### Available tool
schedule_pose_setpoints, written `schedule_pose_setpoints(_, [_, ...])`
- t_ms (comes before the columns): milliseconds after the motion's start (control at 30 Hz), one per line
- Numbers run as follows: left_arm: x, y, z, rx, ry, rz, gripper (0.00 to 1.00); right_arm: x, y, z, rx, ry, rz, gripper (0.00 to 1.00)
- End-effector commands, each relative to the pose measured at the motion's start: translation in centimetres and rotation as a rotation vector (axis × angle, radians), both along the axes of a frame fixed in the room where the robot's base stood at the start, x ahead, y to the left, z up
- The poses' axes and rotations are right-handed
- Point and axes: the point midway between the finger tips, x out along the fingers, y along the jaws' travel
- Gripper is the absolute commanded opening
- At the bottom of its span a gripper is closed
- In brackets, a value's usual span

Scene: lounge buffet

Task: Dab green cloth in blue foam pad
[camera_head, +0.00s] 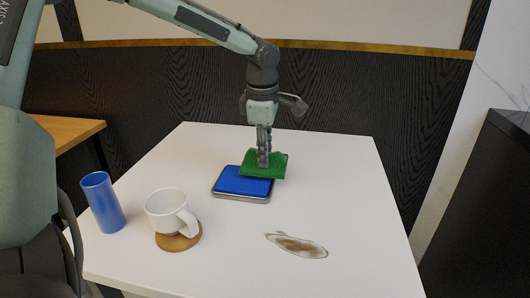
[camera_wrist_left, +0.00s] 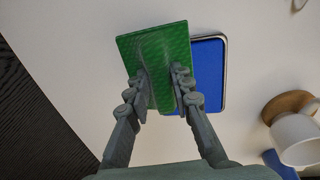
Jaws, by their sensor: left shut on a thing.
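My left gripper (camera_head: 264,160) points down over the table and is shut on the green cloth (camera_head: 279,164). In the left wrist view, both fingers of the gripper (camera_wrist_left: 162,88) pinch a fold in the middle of the cloth (camera_wrist_left: 150,43). The blue foam pad (camera_head: 240,182) lies in a shallow metal-rimmed tray (camera_head: 240,198). The cloth overlaps the pad's back edge in the head view; I cannot tell if they touch. The pad (camera_wrist_left: 208,75) is partly hidden by the cloth and a finger in the left wrist view. My right gripper is not in view.
A white mug (camera_head: 166,208) stands on a round brown coaster (camera_head: 178,243) at the front left. A blue cup (camera_head: 104,205) stands left of it. A brown stain (camera_head: 297,245) lies on the white table (camera_head: 345,190). The table's right side is clear.

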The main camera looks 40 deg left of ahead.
Motion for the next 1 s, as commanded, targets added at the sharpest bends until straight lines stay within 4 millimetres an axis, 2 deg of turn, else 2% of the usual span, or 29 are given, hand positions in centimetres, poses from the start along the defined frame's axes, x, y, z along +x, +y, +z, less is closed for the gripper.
schedule_pose_setpoints(1000, [0.0, 0.0, -1.1, 0.000, 0.000, 0.000, 0.00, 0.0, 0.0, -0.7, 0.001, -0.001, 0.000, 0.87])
